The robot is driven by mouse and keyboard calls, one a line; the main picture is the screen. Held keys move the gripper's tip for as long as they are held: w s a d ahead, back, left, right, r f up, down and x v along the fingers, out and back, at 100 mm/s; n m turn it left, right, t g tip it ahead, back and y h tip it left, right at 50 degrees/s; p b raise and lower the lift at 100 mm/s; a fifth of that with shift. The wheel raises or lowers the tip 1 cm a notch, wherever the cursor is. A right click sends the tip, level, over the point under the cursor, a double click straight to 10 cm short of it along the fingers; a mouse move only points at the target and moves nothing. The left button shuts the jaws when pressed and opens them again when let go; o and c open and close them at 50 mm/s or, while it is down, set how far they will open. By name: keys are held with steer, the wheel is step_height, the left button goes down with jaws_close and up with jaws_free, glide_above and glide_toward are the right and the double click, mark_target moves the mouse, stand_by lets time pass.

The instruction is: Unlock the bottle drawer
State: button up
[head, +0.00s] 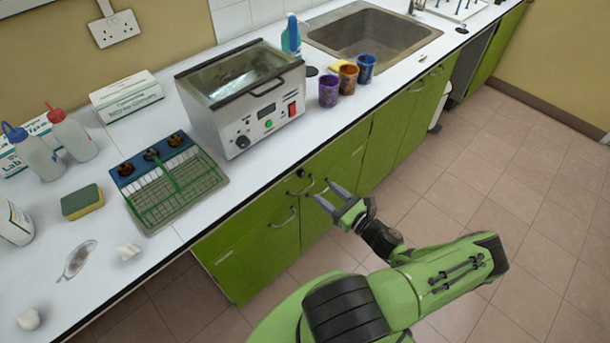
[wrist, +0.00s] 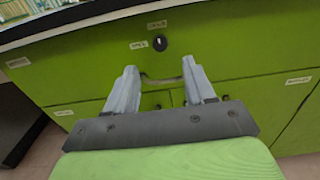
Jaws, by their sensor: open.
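The green drawer front (wrist: 235,52) is under the white worktop. A dark round lock (wrist: 160,43) sits high on it, with small labels beside and above that I cannot read. The lock also shows in the head view (head: 300,172), just above a drawer handle (head: 301,187). My gripper (head: 325,193) is open and empty in front of the drawer. In the wrist view its two fingers (wrist: 159,68) point at the front, below the lock and either side of the handle, which is partly hidden. I cannot tell whether the fingers touch anything.
The worktop holds a metal bath (head: 240,95), a green wire rack (head: 175,190), three coloured cups including a purple one (head: 329,91), a sponge (head: 82,202) and wash bottles. A sink (head: 370,35) is further back. The tiled floor (head: 500,200) to the right is clear.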

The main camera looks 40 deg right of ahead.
mark_target(303, 174)
steer(key=w, duration=0.9)
steer(key=shift+w+a, duration=0.15)
steer(key=shift+w, duration=0.1)
steer(key=shift+c, duration=0.3)
jaws_close()
